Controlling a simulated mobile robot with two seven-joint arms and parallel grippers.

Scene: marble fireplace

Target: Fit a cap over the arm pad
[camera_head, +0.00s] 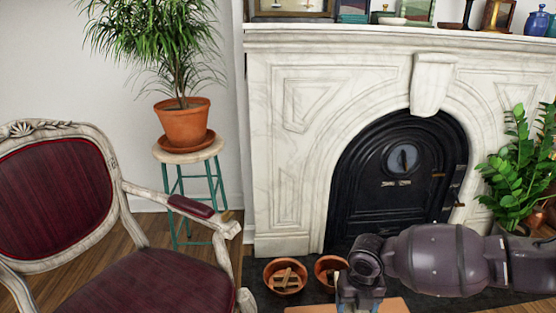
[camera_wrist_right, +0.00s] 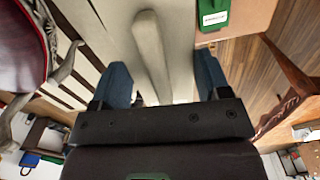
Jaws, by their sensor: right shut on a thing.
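The armchair has a dark red arm pad (camera_head: 191,206) on its pale carved wooden arm, bare on top in the head view. My right gripper (camera_head: 360,291) is low in the head view, right of the chair and well apart from the pad. In the right wrist view my right gripper (camera_wrist_right: 161,82) has its two blue fingers on either side of a long pale grey piece (camera_wrist_right: 153,55) with a raised middle ridge. It is shut on this piece; I cannot tell for certain that it is the cap. My left gripper is not in view.
A tan surface (camera_head: 350,308) lies below my right gripper; a green tag (camera_wrist_right: 214,16) lies on a tan surface in the wrist view. Terracotta pots (camera_head: 286,277) stand before the fireplace (camera_head: 290,150). A potted plant on a stool (camera_head: 188,152) stands behind the chair arm.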

